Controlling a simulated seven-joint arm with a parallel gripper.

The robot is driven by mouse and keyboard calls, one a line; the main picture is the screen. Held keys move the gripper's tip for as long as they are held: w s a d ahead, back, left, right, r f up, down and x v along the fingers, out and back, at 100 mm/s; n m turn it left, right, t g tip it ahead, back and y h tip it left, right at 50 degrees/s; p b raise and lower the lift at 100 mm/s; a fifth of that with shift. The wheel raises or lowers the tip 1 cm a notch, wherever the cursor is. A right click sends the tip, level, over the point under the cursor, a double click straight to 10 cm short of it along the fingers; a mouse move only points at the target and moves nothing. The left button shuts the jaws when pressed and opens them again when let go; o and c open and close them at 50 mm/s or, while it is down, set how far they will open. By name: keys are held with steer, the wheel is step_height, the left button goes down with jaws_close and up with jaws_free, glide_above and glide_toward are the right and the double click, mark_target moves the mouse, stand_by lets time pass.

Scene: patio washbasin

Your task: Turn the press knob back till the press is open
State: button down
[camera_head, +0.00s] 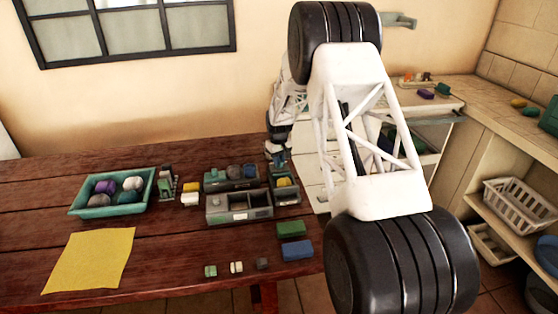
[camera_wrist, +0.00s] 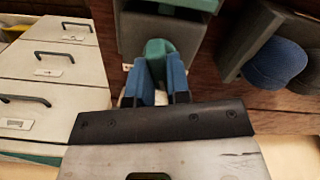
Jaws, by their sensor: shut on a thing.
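My gripper (camera_head: 277,161) is at the back right of the wooden table, small and partly hidden in the head view. In the wrist view its blue fingers (camera_wrist: 162,84) are shut on a rounded green piece (camera_wrist: 155,50). I cannot tell whether this piece is the press knob. A grey bin (camera_wrist: 128,35) lies just beyond the piece. A small upright frame-like device (camera_head: 167,183), green and grey with a dark top, stands apart from my gripper, left of the grey boxes. It looks like the press; its knob and opening are too small to make out.
A grey box with balls (camera_head: 214,185) and an open grey box (camera_head: 223,216) stand beside a small bin with a yellow block (camera_head: 285,183). A teal tray of balls (camera_head: 92,210) and a yellow cloth (camera_head: 90,262) lie left. White drawers (camera_wrist: 50,65) stand beside the table.

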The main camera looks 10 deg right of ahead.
steer(key=shift+n, duration=2)
steer(key=c, duration=1.1)
jaws_free()
steer(key=shift+r, duration=0.1)
steer(key=shift+r, duration=3.8)
